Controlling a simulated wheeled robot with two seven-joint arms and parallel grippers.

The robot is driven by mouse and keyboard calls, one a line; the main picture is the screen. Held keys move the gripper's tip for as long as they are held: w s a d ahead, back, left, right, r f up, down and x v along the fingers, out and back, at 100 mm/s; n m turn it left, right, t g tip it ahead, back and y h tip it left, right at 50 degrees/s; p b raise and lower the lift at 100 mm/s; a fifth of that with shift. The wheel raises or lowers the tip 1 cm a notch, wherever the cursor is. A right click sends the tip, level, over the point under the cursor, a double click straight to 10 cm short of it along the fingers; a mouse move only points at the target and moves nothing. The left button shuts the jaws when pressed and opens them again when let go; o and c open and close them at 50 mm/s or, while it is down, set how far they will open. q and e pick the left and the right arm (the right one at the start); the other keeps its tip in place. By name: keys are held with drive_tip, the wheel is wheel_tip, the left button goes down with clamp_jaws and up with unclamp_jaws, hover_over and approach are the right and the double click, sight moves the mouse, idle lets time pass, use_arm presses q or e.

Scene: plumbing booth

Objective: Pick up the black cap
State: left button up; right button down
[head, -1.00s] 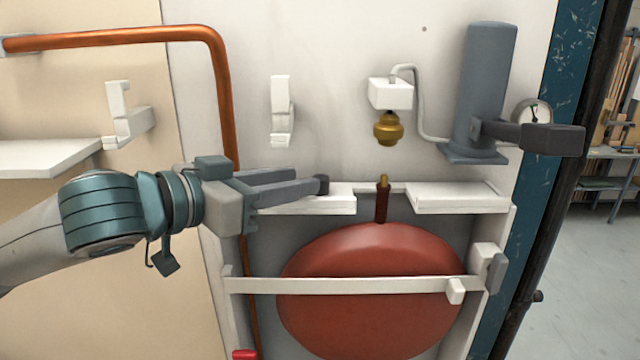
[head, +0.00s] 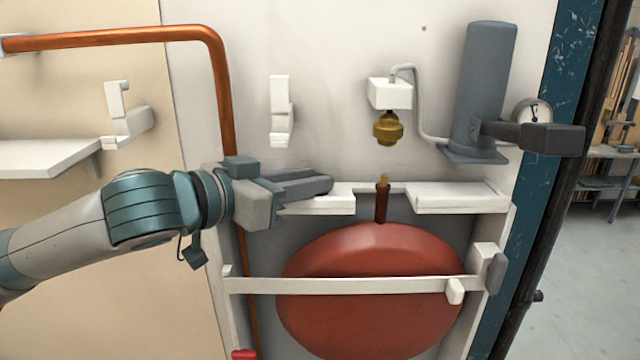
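My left gripper (head: 330,182) reaches in from the left, level with the left part of the white ledge (head: 330,203) above the red tank. Its two grey fingers point right and look close together from this angle. The black cap, a small dark round piece seen earlier on this ledge, does not show now. The fingers cover the spot where it stood. Whether they grip it or only surround it is hidden. My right gripper is out of view.
A red tank (head: 375,250) with a brown stem (head: 382,203) sits below, behind a white bar (head: 350,286). A brass fitting (head: 388,128) hangs above the ledge. A grey cylinder (head: 485,85) and a gauge (head: 533,112) are at right. A copper pipe (head: 222,110) runs behind my arm.

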use_arm(q)
drive_tip(key=shift+r, duration=0.2)
clamp_jaws()
drive_tip(key=shift+r+b, duration=0.9)
drive_tip(key=shift+b, duration=0.1)
drive_tip(key=shift+r+b, duration=0.4)
drive_tip(key=shift+r, duration=0.15)
drive_tip(key=f+b+v, duration=0.3)
drive_tip(key=b+v, duration=0.4)
drive_tip(key=v, duration=1)
drive_tip(key=shift+s+a, duration=0.5)
drive_tip(key=shift+w, duration=0.1)
